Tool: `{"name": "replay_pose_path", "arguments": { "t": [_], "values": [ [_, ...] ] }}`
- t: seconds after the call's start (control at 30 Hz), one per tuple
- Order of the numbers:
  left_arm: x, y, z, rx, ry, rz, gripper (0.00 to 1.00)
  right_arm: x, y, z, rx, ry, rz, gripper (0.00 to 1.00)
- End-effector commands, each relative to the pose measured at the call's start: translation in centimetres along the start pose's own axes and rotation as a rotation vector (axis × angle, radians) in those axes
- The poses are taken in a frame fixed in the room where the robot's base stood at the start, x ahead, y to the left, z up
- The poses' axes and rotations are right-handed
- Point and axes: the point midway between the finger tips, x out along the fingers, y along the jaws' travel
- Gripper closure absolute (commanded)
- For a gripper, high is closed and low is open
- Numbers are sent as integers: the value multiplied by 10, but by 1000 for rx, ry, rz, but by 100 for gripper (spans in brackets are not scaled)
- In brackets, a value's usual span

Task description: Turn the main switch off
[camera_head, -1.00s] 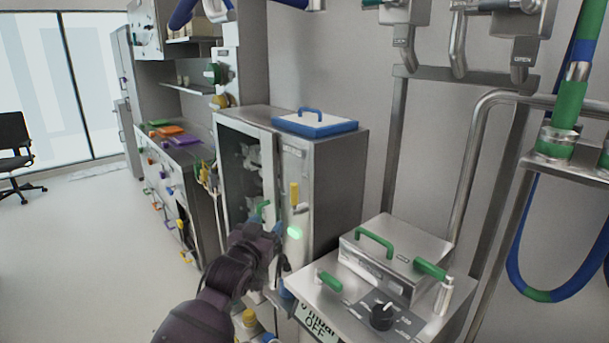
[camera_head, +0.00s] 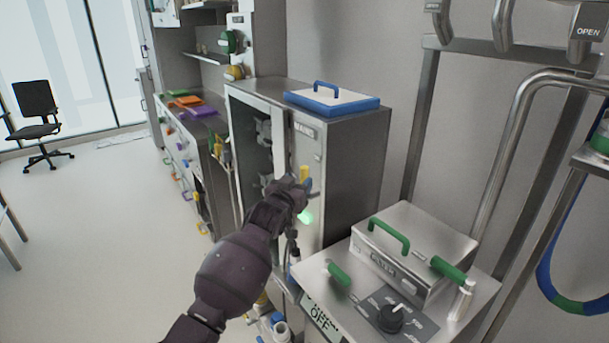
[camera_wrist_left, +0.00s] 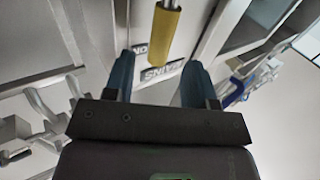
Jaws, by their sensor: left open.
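The main switch has a yellow handle (camera_head: 304,172) on the front of a steel cabinet (camera_head: 350,165), below a plate marked MAINS (camera_head: 304,130). A green light (camera_head: 305,217) glows under it. My left gripper (camera_head: 298,185) is at the handle's lower end in the head view and partly hides the switch. In the left wrist view the open blue fingers (camera_wrist_left: 157,72) point at the panel. The yellow handle (camera_wrist_left: 163,30) shows beyond the fingertips, between their lines, with nothing gripped. My right gripper is not in view.
A steel box with green handles (camera_head: 410,250) and a black knob (camera_head: 391,318) stand on the counter at right. A blue-edged lid (camera_head: 330,98) lies on the cabinet. Bottles (camera_head: 275,325) stand low beside my arm.

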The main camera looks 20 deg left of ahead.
Motion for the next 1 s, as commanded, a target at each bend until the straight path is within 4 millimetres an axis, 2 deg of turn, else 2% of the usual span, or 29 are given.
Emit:
{"name": "replay_pose_path", "arguments": {
  "t": [0.2, 0.4, 0.87, 1.0],
  "values": [
    [29, 0, -1, 1, 1, 1, 49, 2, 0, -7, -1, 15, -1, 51],
    [45, 0, 0, 1, 0, 0, 49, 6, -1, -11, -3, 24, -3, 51],
    [52, 0, 0, 1, 1, 0, 49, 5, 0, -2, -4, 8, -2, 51],
    [52, 0, 0, 1, 0, 0, 69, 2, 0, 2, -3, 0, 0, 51]
  ]
}}
